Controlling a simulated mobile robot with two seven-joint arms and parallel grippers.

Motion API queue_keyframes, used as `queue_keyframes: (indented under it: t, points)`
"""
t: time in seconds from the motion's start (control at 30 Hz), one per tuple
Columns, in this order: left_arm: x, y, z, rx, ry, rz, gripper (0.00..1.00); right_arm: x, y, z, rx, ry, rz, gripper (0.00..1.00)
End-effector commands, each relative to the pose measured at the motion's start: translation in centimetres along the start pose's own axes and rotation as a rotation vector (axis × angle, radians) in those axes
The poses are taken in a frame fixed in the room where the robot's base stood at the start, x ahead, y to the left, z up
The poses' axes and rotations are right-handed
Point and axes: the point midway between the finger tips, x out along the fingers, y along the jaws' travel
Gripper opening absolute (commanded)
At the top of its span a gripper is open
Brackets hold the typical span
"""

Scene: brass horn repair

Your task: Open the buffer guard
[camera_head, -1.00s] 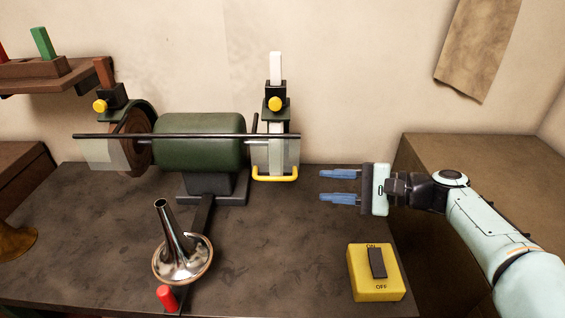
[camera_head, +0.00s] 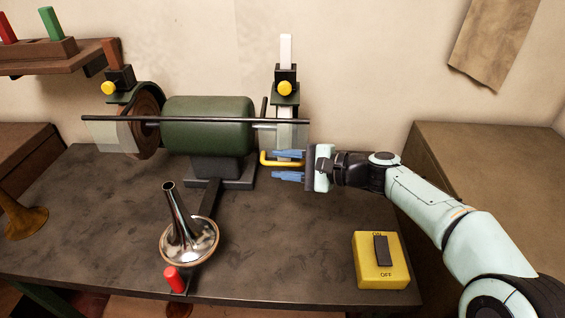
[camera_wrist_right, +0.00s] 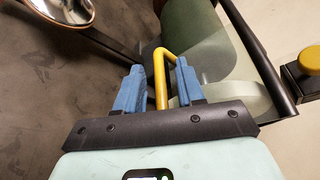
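The buffer (camera_head: 207,125) is a dark green motor on the bench, with a brown wheel at its left end and a pale wheel at its right. Clear guard panels hang from a dark bar (camera_head: 190,120) along its front. A yellow handle (camera_head: 268,162) sits at the lower edge of the right guard; it also shows in the right wrist view (camera_wrist_right: 160,75). My right gripper (camera_head: 288,165) is at this handle with its blue fingers apart. In the right wrist view the handle lies between the fingers (camera_wrist_right: 155,88), with gaps visible. My left gripper is out of view.
A silver horn bell (camera_head: 188,240) stands in front of the motor beside a red knob (camera_head: 174,279). A yellow ON/OFF switch box (camera_head: 380,262) sits at the bench's right front. A wooden shelf (camera_head: 40,60) is at upper left. The bench between bell and switch is clear.

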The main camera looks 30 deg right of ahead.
Motion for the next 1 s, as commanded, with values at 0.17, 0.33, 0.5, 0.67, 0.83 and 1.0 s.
queue_keyframes:
  t: [0.17, 0.33, 0.5, 0.67, 0.83, 1.0]
  points:
    - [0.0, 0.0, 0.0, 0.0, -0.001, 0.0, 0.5, 0.6, 0.0, 0.1, 0.0, -0.001, 0.0, 0.38]
    - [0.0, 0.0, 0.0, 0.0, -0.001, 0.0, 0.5, 0.6, 0.0, 0.0, 0.0, -0.001, 0.0, 0.38]
    - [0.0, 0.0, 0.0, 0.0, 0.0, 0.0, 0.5, 0.6, 0.0, 0.0, 0.0, 0.0, 0.0, 0.0]
    - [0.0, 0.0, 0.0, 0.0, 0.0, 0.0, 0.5, 0.6, 0.0, 0.0, 0.001, 0.0, 0.0, 0.0]
    - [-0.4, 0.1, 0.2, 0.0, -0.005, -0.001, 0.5, 0.5, -0.1, 0.3, 0.017, 0.0, 0.007, 0.0]
    - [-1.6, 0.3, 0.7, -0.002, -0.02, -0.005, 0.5, 0.2, -0.3, 1.0, 0.078, -0.001, 0.031, 0.0]
